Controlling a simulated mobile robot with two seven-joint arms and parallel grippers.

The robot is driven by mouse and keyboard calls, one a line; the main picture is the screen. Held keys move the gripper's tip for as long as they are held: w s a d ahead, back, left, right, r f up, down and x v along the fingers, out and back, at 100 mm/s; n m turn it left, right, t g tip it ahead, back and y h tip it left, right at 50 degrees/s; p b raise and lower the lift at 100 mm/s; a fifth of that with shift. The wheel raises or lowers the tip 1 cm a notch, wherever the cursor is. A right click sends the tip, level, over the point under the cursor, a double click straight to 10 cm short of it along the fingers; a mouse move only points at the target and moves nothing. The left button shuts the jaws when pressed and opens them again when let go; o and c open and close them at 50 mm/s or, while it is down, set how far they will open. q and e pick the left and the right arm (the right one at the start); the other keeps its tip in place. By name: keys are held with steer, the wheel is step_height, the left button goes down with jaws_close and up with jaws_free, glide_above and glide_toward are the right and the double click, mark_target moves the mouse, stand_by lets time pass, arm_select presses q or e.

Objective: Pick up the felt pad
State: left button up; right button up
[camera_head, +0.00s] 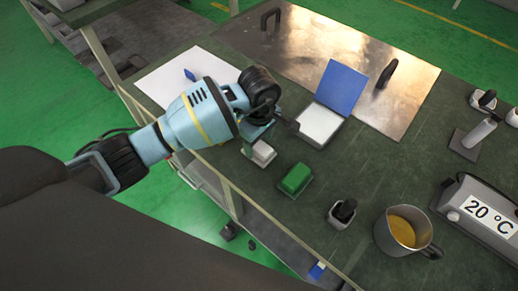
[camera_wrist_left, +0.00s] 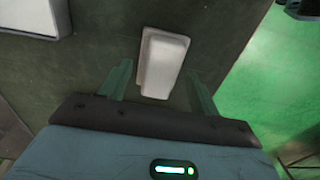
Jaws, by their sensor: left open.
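A small whitish block, which looks like the felt pad (camera_head: 263,154), lies on the dark green tabletop near its front edge. In the left wrist view the felt pad (camera_wrist_left: 163,65) sits between the two green fingers, with gaps visible on both sides. My left gripper (camera_head: 257,136) is open and right at the pad; in the wrist view its fingers (camera_wrist_left: 157,76) straddle the pad's near end. The gripper covers part of the pad in the head view. My right gripper is not in view.
A green block (camera_head: 295,180) lies just right of the pad.

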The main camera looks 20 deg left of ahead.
arm_select(q)
steer(key=shift+f, duration=0.6)
steer(key=shift+c, duration=0.4)
steer(key=c, duration=1.1)
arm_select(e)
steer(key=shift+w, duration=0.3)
arm_select(q)
steer(key=shift+r, duration=0.15)
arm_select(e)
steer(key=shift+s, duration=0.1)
arm_select(q)
steer(key=shift+r, duration=0.25)
step_height(320, 180, up, 3)
steer(key=shift+a+r, duration=0.1)
steer(key=s+a+r, duration=0.1)
steer(key=s, duration=1.5)
steer(key=shift+a+p, duration=0.25)
steer(key=shift+p, duration=0.2)
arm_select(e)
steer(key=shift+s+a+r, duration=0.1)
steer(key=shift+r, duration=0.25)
